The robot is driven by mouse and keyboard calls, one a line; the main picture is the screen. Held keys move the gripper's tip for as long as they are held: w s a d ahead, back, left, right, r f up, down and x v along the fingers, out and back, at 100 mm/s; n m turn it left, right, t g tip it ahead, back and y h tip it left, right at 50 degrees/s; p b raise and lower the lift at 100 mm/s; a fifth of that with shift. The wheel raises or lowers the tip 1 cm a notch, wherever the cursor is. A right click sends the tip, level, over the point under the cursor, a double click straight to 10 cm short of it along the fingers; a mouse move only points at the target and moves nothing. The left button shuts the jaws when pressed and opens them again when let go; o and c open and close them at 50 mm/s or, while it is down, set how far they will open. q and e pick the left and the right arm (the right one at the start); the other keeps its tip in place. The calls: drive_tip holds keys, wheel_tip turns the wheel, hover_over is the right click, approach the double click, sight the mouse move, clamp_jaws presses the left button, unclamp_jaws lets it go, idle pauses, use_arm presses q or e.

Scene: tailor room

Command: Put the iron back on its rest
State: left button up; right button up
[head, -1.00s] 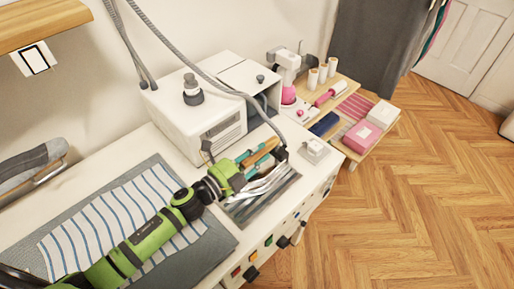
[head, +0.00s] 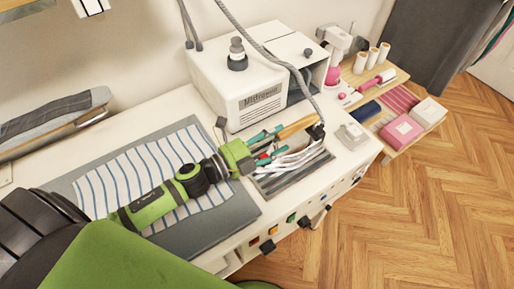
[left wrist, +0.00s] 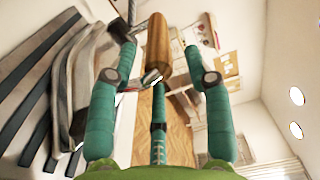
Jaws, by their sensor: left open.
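The iron (head: 297,160) has a silvery body and a wooden handle (head: 296,126), with a grey hose at its far end. It is at the right part of the white worktop, over a dark striped rest (head: 292,182). Whether it touches the rest is unclear. My left gripper (head: 277,141) reaches in from the left, its teal fingers open beside the handle. In the left wrist view the wooden handle (left wrist: 158,48) lies ahead between the spread fingers, not clamped. The silvery iron body (left wrist: 82,75) and dark strips show at left there. My right gripper is not in view.
A white boxy steam unit (head: 255,90) stands behind the iron. A small white box (head: 352,136) sits to its right. A striped cloth (head: 145,170) on a grey mat lies under my left arm. Knobs line the worktop's front edge.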

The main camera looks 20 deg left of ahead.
use_arm(q)
drive_tip(key=b+v, duration=0.1)
drive_tip(key=v, duration=0.3)
drive_tip(key=shift+s+a+f, duration=0.1)
drive_tip(key=shift+s+f, duration=0.05)
drive_tip(key=shift+s+a, duration=0.4)
drive_tip(key=shift+s, duration=0.15)
